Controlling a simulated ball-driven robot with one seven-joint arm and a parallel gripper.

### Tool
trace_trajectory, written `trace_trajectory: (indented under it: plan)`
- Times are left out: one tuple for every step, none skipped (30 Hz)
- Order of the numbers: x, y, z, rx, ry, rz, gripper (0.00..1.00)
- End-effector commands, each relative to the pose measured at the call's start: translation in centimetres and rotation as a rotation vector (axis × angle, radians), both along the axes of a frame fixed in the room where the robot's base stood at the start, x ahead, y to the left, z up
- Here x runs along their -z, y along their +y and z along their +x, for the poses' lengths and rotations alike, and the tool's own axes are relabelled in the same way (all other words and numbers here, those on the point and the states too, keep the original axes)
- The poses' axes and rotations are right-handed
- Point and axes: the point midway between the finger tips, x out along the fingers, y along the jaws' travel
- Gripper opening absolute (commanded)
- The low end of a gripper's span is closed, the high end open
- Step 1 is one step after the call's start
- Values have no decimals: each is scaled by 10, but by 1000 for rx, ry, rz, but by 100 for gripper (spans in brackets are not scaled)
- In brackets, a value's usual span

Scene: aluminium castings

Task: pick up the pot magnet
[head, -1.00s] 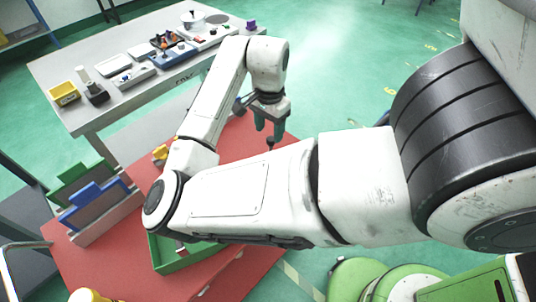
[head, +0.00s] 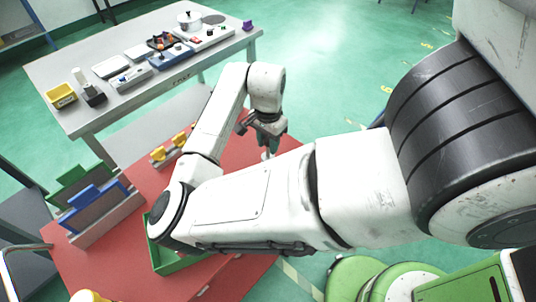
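My gripper (head: 269,146) points down over the far right part of the red table (head: 133,228). My own forearm covers part of it, and its fingertips are too small and hidden to tell how far apart they are. I cannot make out the pot magnet in the head view. The table top right around the fingertips is largely hidden behind my arm.
A green tray (head: 180,265) lies on the red table, partly under my arm. Blue and green upright panels (head: 97,208) stand at its left. Yellow-topped pieces (head: 157,153) stand near the far edge. A grey table (head: 110,110) behind holds a yellow bin (head: 61,96) and several items.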

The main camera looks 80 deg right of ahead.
Motion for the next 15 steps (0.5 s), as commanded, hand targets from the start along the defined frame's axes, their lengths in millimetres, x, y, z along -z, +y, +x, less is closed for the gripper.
trace_trajectory:
  plan:
    - [0,0,0,0,0,0,29]
    - [0,0,0,0,0,0,26]
    - [0,0,0,0,0,0,23]
    - [0,0,0,0,0,0,20]
    - [0,0,0,0,0,0,17]
    - [0,0,0,0,0,0,13]
    - [0,0,0,0,0,0,10]
    - [0,0,0,0,0,0,7]
    - [0,0,0,0,0,0,4]
    - [0,0,0,0,0,0,1]
    - [0,0,0,0,0,0,0]
    - [0,0,0,0,0,0,0]
    - [0,0,0,0,0,0,0]
    - [0,0,0,0,0,0,0]
    - [0,0,0,0,0,0,0]
